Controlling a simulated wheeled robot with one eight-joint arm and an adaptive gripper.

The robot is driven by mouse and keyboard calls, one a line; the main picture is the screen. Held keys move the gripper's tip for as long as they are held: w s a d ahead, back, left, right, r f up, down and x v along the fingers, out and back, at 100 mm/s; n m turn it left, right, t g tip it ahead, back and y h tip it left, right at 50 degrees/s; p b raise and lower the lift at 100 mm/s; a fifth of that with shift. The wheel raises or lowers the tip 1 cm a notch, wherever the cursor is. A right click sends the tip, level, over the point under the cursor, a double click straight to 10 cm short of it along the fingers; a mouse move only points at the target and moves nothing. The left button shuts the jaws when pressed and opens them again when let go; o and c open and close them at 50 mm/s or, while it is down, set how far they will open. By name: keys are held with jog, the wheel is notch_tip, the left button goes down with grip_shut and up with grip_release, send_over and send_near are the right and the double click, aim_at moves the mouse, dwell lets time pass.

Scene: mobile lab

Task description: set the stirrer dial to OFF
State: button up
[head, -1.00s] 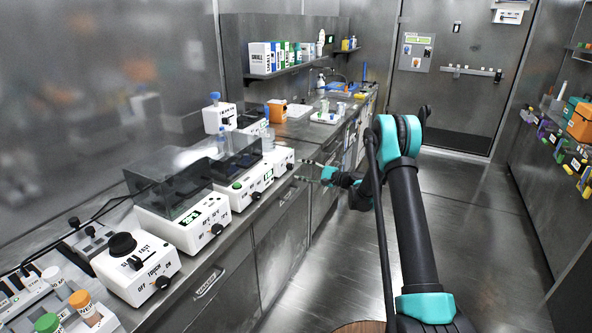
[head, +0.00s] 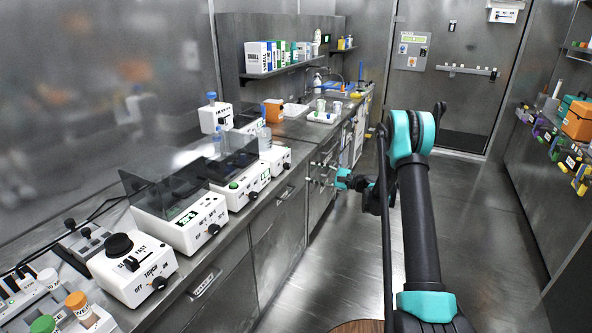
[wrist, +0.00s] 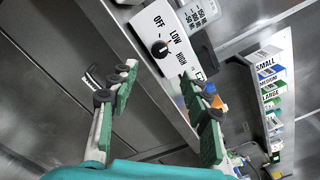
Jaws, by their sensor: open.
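The stirrer dial (wrist: 158,48) is a black round knob on a white front panel marked OFF, LOW and HIGH. In the wrist view it lies beyond my fingertips, between them and a little above; its pointer seems to be near LOW, but it is small. The white stirrer (head: 274,158) stands at the counter's front edge in the head view, its dial (head: 287,166) facing the aisle. My gripper (wrist: 163,84) is open and empty, its green-padded fingers wide apart. In the head view my gripper (head: 320,173) is right of the dial, apart from it, in front of the drawers.
Two white devices with dark clear covers (head: 193,222) (head: 240,185) stand nearer along the counter, then a box with a black top knob (head: 132,268). A bottle (head: 264,138) stands by the stirrer. Shelf boxes (head: 264,57) are behind. The aisle floor (head: 345,255) is clear.

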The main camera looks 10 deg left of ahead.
aim_at(289, 167)
jog(key=s+d+m, duration=0.2)
jog(key=d+m, duration=0.3)
jog(key=m, duration=0.2)
jog(key=x, duration=1.7)
jog(key=shift+c, duration=0.4)
jog(key=shift+d, duration=0.1)
grip_shut()
jog(key=shift+n, duration=0.4)
jog(key=n, duration=0.5)
jog(key=shift+n, duration=0.3)
jog(key=n, duration=0.5)
jog(key=shift+f+n, duration=0.1)
jog(key=shift+n, duration=0.2)
